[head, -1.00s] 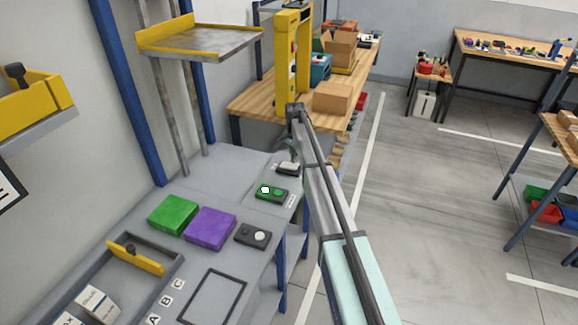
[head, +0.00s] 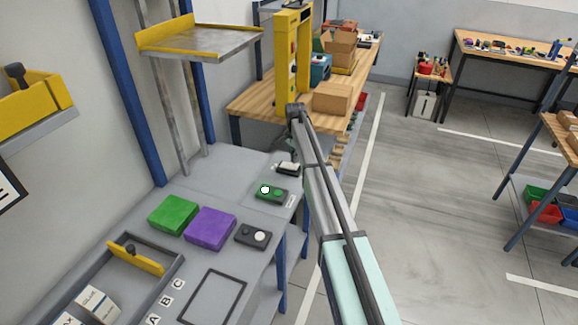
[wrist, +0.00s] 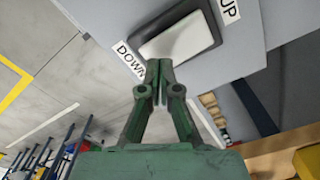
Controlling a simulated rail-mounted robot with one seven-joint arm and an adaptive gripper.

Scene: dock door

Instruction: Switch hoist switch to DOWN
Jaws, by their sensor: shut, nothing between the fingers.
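The hoist switch is a white rocker (wrist: 178,40) in a black frame. In the wrist view the DOWN label (wrist: 130,60) is beside its lower-left end and the UP label (wrist: 230,10) beside its right end. In the head view the hoist switch (head: 288,168) sits near the right edge of the grey bench. My green gripper (wrist: 160,72) is shut and empty, with its fingertips at the rocker's edge near the DOWN label. I cannot tell whether they touch it. In the head view my arm mostly hides the gripper.
A green-topped control (head: 272,191) and a dark box with a white knob (head: 253,236) are on the bench nearby. Green (head: 173,215) and purple (head: 210,229) blocks lie further left. A yellow frame (head: 294,60) stands behind on a wooden table (head: 250,100). Open floor is to the right.

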